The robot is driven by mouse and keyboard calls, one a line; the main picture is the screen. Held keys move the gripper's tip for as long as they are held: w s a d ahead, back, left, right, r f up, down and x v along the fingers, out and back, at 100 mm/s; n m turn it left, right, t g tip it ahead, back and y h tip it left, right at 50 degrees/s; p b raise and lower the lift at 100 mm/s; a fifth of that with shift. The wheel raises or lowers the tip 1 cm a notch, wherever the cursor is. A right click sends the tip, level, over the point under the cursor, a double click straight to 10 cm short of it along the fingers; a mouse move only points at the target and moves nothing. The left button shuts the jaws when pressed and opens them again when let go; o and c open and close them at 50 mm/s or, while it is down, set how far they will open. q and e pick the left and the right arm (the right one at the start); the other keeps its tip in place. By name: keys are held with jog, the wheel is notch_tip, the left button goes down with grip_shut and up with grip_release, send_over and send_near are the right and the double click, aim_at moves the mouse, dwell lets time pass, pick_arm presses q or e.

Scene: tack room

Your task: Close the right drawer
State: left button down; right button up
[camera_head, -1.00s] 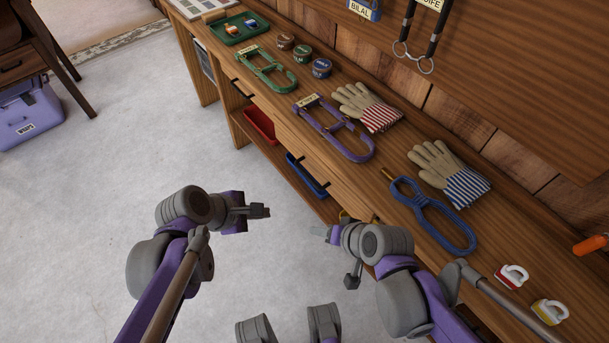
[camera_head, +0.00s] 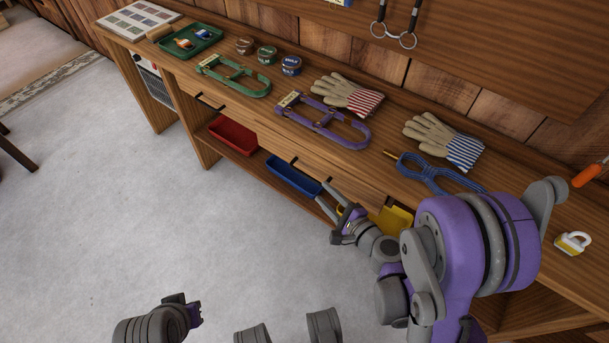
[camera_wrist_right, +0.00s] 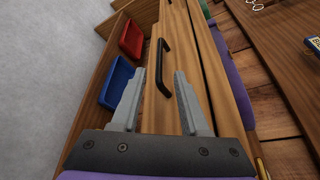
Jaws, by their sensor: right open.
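The right drawer (camera_head: 318,168) is in the front of the wooden bench, under the purple halter. Its black bar handle (camera_wrist_right: 162,63) shows clearly in the right wrist view, ahead of my right gripper (camera_wrist_right: 160,75). That gripper is open and empty, with its two grey fingers apart and pointing along the drawer front. In the head view my right gripper (camera_head: 327,190) is low at the bench front, close to the drawer. I cannot tell whether it touches, or how far the drawer stands out. My left gripper (camera_head: 188,306) is low over the floor, its fingers unclear.
A red bin (camera_head: 233,136), a blue bin (camera_head: 293,176) and a yellow bin (camera_head: 393,219) sit on the shelf below. The bench top holds a purple halter (camera_head: 320,122), gloves (camera_head: 345,94) and blue rope (camera_head: 435,172).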

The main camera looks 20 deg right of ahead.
aim_at(308, 177)
jog(key=x, duration=1)
jog(key=shift+w+a+f+b, duration=0.1)
jog(key=shift+w+b, duration=0.1)
jog(key=shift+b, duration=0.2)
grip_shut()
dwell(0.9)
